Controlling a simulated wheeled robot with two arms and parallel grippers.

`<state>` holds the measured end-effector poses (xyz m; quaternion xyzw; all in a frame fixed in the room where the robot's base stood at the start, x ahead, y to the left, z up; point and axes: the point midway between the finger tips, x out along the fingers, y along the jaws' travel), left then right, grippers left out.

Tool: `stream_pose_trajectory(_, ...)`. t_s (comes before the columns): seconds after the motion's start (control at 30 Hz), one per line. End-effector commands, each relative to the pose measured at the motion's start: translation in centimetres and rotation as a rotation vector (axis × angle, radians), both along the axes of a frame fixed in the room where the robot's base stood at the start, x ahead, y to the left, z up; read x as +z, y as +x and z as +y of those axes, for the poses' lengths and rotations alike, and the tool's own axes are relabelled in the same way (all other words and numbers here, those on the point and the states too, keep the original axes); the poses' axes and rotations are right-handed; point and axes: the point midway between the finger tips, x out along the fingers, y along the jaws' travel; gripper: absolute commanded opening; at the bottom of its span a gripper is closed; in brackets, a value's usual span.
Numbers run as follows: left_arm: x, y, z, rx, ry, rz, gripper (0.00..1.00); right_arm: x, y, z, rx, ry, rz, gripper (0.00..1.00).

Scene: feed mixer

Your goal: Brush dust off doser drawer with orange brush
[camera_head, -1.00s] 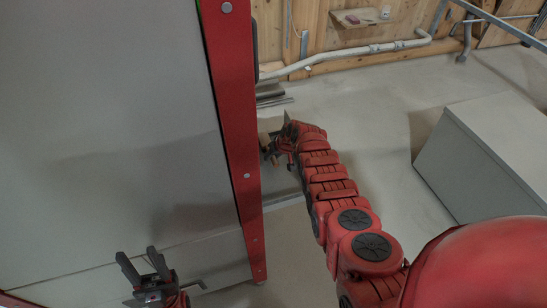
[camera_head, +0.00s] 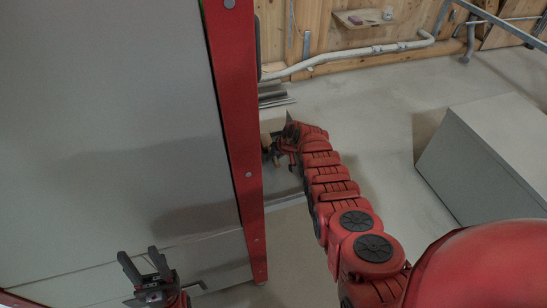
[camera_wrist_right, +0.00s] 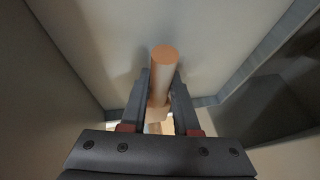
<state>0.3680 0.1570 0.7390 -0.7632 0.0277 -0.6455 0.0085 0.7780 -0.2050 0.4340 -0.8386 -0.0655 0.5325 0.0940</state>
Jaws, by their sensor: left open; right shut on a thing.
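My right gripper (camera_head: 272,150) reaches in beside the right edge of the tall grey machine in the head view. In the right wrist view, its two dark fingers (camera_wrist_right: 160,98) are shut on an orange-tan round handle (camera_wrist_right: 164,58), which I take for the orange brush. The bristles are hidden. A pale flat surface (camera_wrist_right: 100,40) with a raised grey edge lies beyond the handle; it may be the doser drawer, but I cannot tell, and dust is not discernible. My left gripper (camera_head: 144,264) is open and empty in front of the grey panel at lower left.
The grey machine panel (camera_head: 110,110) with its red upright post (camera_head: 240,140) fills the left of the head view. A grey box (camera_head: 490,150) stands on the floor at right. Pipes (camera_head: 350,55) run along the wooden wall. Bare floor (camera_head: 375,130) lies between.

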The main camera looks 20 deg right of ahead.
Motion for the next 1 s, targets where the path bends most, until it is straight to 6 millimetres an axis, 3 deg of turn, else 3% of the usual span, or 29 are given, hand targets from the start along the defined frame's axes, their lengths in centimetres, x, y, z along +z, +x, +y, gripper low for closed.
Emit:
stream_pose_trajectory(0.33, -0.1, 0.0, 0.0, 0.000, 0.000, 0.000, 0.50, -0.3, -0.1, 0.0, 0.000, 0.000, 0.000, 0.00)
stream_pose_trajectory(1.0, 7.6, 0.0, 0.0, 0.000, 0.000, 0.000, 0.50, -0.1, -5.7, -0.2, 0.000, 0.000, 0.002, 0.00)
